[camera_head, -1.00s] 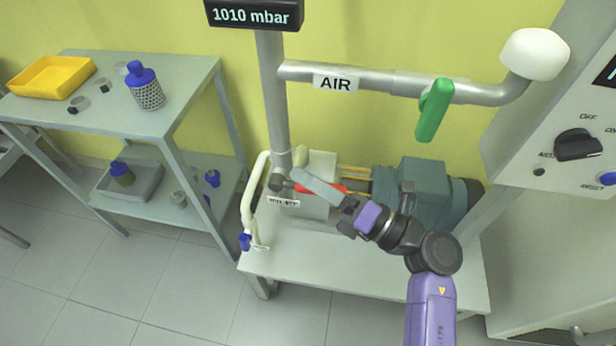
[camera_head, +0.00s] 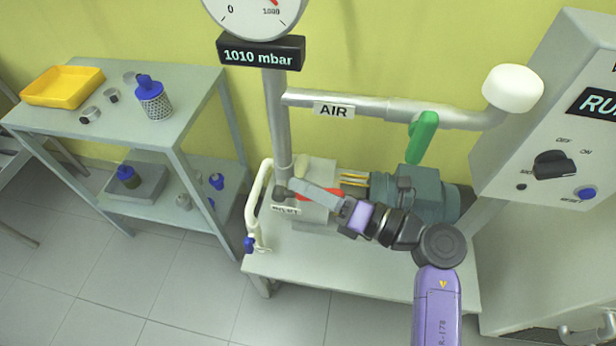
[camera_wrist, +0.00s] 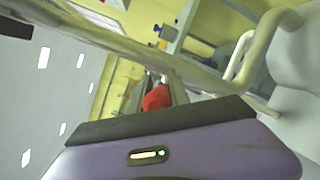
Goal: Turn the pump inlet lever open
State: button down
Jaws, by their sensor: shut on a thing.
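The red inlet lever (camera_head: 322,194) is at the pump's front, just behind the "INLET" label (camera_head: 286,210). It lies roughly level, pointing right from the pipe's foot. My gripper (camera_head: 298,188) reaches in from the right and is shut on the lever; its grey finger hides part of it. In the wrist view the red lever (camera_wrist: 157,97) shows just beyond the purple gripper body, beside the grey fingers. The green pump (camera_head: 425,192) sits behind my arm on the bench.
A green AIR lever (camera_head: 422,137) hangs from the pipe above the pump. A white hose (camera_head: 254,200) with a blue valve runs left of the inlet. A control box (camera_head: 560,130) stands at right.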

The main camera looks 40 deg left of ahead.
aim_at(342, 194)
jog(key=h+p, duration=0.1)
jog(key=p, duration=0.1)
jog(key=r+h+p, duration=0.1)
jog(key=p, duration=0.1)
jog(key=shift+a+r+n+t, duration=0.15)
jog(key=shift+r+n+t, duration=0.15)
jog(key=shift+t, duration=0.1)
jog(key=h+p, duration=0.1)
jog(key=p, duration=0.1)
jog(key=shift+s+a+p, duration=0.1)
jog(key=shift+s+p, duration=0.05)
jog(key=shift+p, duration=0.15)
jog(key=shift+f, duration=0.1)
jog(key=shift+h, duration=0.3)
jog(key=c, duration=1.2)
grip_release()
jog(key=shift+c, duration=0.2)
jog(key=shift+v, duration=3.85)
